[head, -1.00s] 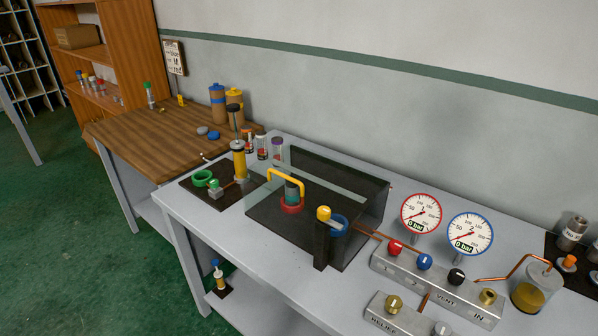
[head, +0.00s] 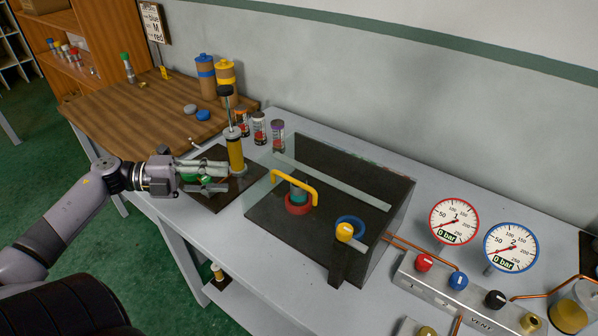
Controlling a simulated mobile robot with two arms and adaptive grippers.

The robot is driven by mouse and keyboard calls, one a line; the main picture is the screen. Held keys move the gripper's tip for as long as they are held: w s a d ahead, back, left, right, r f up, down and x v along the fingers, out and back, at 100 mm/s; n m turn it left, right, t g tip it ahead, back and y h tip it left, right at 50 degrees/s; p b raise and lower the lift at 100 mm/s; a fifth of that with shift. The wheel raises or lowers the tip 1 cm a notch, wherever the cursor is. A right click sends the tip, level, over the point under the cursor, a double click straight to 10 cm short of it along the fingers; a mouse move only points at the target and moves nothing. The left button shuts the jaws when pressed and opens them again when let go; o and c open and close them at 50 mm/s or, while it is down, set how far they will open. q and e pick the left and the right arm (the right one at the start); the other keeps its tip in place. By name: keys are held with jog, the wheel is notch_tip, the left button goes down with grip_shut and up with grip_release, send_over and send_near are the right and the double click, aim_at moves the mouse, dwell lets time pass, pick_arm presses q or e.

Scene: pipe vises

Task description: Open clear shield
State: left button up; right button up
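The clear shield (head: 388,222) is a see-through box over a dark base plate on the grey bench. It looks closed, with a yellow bar handle (head: 296,181) on its near left side. Through it I see a red ring (head: 298,206) with a teal piece, and a blue ring (head: 351,222). My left gripper (head: 226,179) is left of the shield, by the hand pump, with its fingers pointing right toward the handle. My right gripper is out of view.
The yellow hand pump (head: 235,155) stands upright just behind my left gripper. Gauges (head: 454,222) and a valve block (head: 465,295) are to the right.

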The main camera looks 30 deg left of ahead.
aim_at(289, 181)
pick_arm(q)
jog(key=p+x, duration=0.4)
jog(key=x, duration=1.2)
jog(key=shift+w+d+r, duration=0.1)
jog(key=shift+d, duration=0.35)
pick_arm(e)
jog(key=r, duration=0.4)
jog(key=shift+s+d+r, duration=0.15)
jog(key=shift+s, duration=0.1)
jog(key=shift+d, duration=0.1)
pick_arm(q)
jog(key=shift+c, duration=1.3)
grip_shut()
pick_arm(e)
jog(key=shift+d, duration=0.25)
